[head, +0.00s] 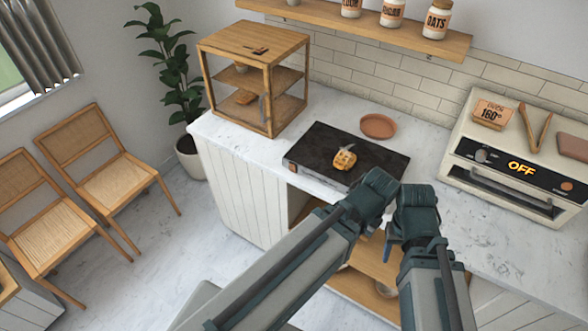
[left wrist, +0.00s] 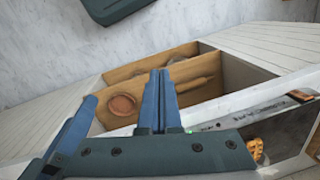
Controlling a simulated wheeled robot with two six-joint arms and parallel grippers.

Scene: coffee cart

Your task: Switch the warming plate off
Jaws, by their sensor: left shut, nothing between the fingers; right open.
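The warming plate (head: 323,139) is a flat black slab on the white counter, with a light metal front edge. A small reddish control (head: 292,169) shows at its front left corner; the plate's edge also shows at lower right in the left wrist view (left wrist: 268,108). A golden waffle-like pastry (head: 344,158) lies on the plate. My left gripper (left wrist: 162,92) is shut and empty, in front of the cabinet and apart from the control. Its fingers are hidden in the head view. My right gripper (head: 390,243) is open and empty, pointing down near the counter's front edge.
A wooden display case (head: 268,88) stands left of the plate and a terracotta saucer (head: 378,126) behind it. An oven reading OFF (head: 521,168) is at right. Open shelves (head: 345,283) lie below the counter. Two chairs (head: 110,165) stand at left.

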